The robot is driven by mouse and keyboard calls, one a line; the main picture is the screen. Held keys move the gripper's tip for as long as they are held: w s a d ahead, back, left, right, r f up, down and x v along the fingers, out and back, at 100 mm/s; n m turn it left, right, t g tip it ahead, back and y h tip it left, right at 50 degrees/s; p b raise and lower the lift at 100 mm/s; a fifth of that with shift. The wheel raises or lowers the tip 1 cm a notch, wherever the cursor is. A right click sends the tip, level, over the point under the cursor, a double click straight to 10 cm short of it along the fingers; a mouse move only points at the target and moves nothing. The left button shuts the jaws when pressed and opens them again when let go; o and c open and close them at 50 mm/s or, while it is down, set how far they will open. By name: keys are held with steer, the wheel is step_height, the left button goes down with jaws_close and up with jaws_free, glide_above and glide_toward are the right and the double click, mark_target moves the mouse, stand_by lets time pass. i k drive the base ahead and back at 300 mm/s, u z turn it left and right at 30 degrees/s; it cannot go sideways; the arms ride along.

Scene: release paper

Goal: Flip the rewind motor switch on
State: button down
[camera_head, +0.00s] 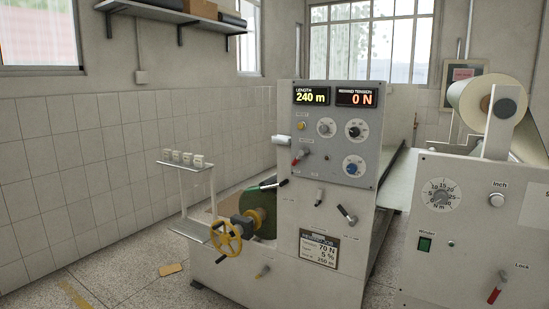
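A grey control panel (379,135) stands on the machine in the middle of the view. Its displays read length 240 m (312,97) and rewind tension 0 N (356,99). A tiny toggle-like part (327,157) sits lower on the panel. The small labels are unreadable, so I cannot tell which control is the rewind motor switch or its position. My gripper is not in view.
Black-handled levers (347,214) and a yellow handwheel (227,238) project from the machine. Floor (125,289) is open at front left.

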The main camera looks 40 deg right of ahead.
mark_target(304, 150)
steer(key=u, duration=0.2)
steer(key=i, duration=1.25)
steer(key=z, duration=0.1)
